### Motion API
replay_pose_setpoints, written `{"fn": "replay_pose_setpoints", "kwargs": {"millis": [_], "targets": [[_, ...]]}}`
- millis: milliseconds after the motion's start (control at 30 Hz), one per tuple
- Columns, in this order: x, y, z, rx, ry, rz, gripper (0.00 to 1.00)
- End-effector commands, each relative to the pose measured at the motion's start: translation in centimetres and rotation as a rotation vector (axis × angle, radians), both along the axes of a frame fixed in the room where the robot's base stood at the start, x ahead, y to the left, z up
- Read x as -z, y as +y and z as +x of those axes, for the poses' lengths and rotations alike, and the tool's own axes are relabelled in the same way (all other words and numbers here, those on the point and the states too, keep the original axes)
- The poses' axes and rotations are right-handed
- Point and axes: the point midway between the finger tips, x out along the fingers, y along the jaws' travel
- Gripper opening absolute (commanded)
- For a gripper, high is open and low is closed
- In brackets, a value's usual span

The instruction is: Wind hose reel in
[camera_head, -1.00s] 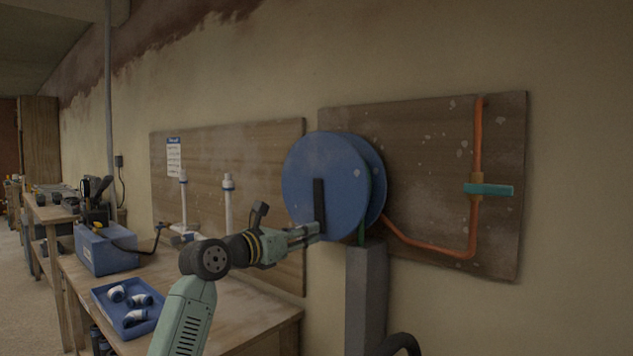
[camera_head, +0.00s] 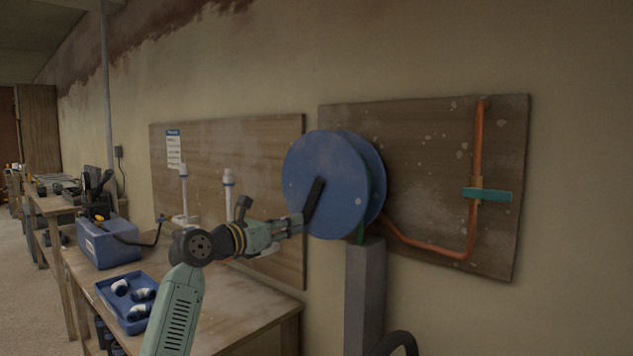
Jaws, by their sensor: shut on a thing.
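The blue hose reel (camera_head: 340,160) stands on a grey post (camera_head: 364,290) in front of the wall board. A black crank bar (camera_head: 315,195) lies across its near face, tilted, with its lower end to the left. My gripper (camera_head: 298,223) is at that lower end and is shut on the crank's handle, which the fingers hide. My arm reaches in from the lower left. A black hose (camera_head: 400,340) curves at the foot of the post, mostly out of frame.
A wooden board (camera_head: 425,150) behind the reel carries an orange pipe (camera_head: 476,220) with a teal lever (camera_head: 487,195). Left, a bench (camera_head: 235,310) holds a blue tray (camera_head: 127,318) of white fittings and a blue toolbox (camera_head: 107,245).

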Motion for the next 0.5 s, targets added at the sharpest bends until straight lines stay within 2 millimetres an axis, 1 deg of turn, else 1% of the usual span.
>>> {"fn": "replay_pose_setpoints", "kwargs": {"millis": [133,333,500], "targets": [[-0.8,0.3,0.2,0.0,-0.001,-0.001,0.0],[-3.1,1.7,1.5,-0.001,0.001,-0.001,0.0],[-3.7,2.6,2.2,0.001,-0.001,-0.001,0.0]]}}
